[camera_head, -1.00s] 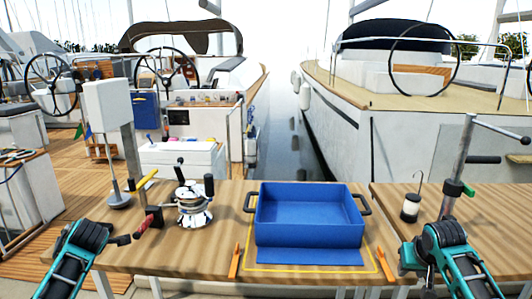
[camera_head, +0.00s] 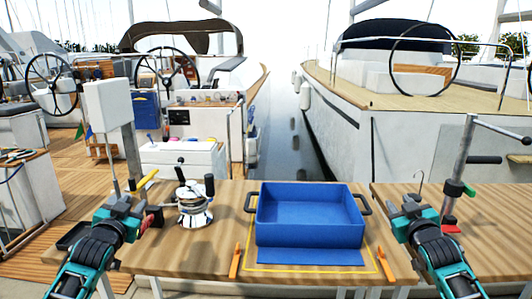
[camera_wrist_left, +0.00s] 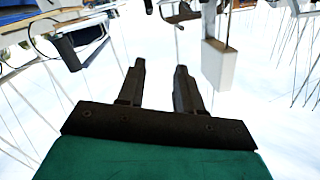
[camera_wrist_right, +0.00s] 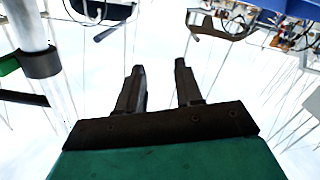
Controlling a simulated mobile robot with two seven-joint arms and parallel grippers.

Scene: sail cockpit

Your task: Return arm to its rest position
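My left gripper (camera_head: 128,205) is raised over the left end of the wooden table, in front of the base of the white box on a post. In the left wrist view its two fingers (camera_wrist_left: 160,88) stand apart with nothing between them. My right gripper (camera_head: 415,207) is raised over the right table, left of the clamp post. In the right wrist view its fingers (camera_wrist_right: 158,88) are apart and empty. Both grippers point up and away, and neither visibly holds anything.
A blue tray (camera_head: 310,238) with black handles sits on the table inside a yellow outline, with orange tools (camera_head: 236,262) beside it. A chrome winch (camera_head: 194,205) stands left of it. A metal post (camera_head: 460,165) with a handle rises at right. Boats lie behind.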

